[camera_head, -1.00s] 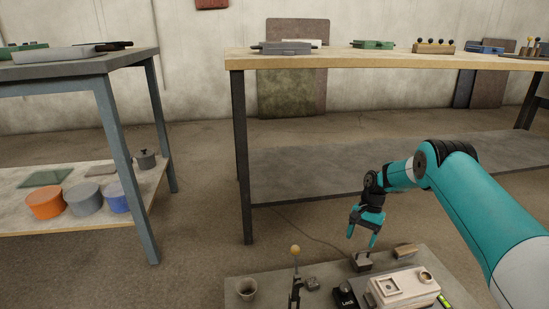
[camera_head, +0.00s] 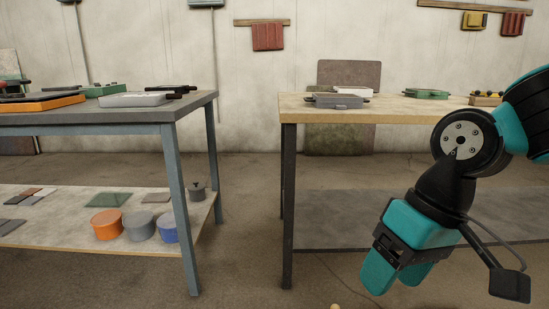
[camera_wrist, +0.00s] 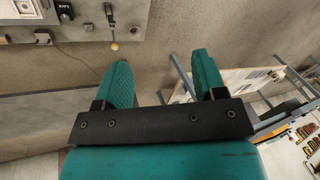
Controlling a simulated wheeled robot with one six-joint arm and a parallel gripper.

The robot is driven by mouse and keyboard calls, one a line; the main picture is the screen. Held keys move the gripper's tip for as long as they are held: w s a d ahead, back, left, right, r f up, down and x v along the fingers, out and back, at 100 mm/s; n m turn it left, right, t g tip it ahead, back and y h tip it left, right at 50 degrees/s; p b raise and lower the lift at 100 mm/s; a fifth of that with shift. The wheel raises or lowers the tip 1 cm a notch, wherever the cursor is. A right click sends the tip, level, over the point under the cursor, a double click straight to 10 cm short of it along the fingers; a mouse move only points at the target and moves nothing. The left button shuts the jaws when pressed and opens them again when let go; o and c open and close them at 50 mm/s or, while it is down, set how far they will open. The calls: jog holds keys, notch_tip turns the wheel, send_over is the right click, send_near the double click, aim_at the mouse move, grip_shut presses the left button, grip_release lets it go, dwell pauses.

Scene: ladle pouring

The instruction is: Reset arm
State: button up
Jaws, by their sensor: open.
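My gripper (camera_head: 395,276) is at the lower right of the head view, its teal fingers pointing down in front of the wooden-top table. In the wrist view my gripper (camera_wrist: 164,85) has its two teal fingers spread wide apart, with nothing between them. It is open and empty. Bare floor shows beyond the fingertips.
A wooden-top table (camera_head: 292,108) stands behind my arm, with moulds on it. A grey table (camera_head: 130,122) with a lower shelf (camera_head: 60,236) stands at the left. In the wrist view a grey work surface (camera_wrist: 75,28) with small fixtures lies at the upper left. Floor between the tables is clear.

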jog(key=s+r+n+p, duration=0.1)
jog(key=s+n, duration=0.1)
jog(key=s, duration=0.7)
notch_tip(320, 180, up, 38)
jog(key=w+p, duration=0.1)
jog(key=p, duration=3.6)
jog(key=shift+a+p, duration=0.15)
jog(key=shift+p, duration=0.25)
